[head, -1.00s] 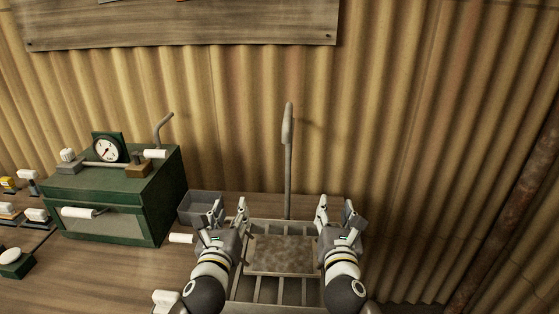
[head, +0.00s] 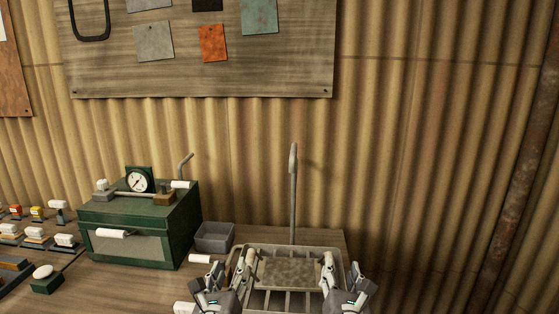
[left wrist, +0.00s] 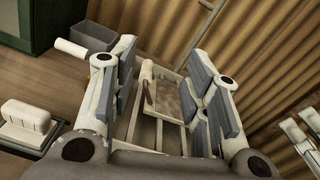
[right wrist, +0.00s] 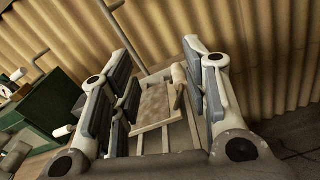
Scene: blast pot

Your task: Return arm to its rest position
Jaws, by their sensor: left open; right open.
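My left gripper (head: 230,264) is open and empty at the left side of a pale metal rack. My right gripper (head: 342,267) is open and empty at the rack's right side. The rack (head: 300,249) has a brown, stained plate (head: 288,272) and slats towards me; its near part is cut off by the picture's lower edge. In the left wrist view the rack (left wrist: 146,133) shows beyond the spread fingers. The right wrist view shows the plate (right wrist: 155,102) between spread fingers, with nothing held. An upright grey rod (head: 293,195) stands behind the rack.
A green box (head: 140,225) with a gauge (head: 139,180) stands left on the wooden bench. A grey bin (head: 214,237) sits between box and rack. Several small switches (head: 36,213) are at far left. A corrugated wall (head: 420,170) closes the back.

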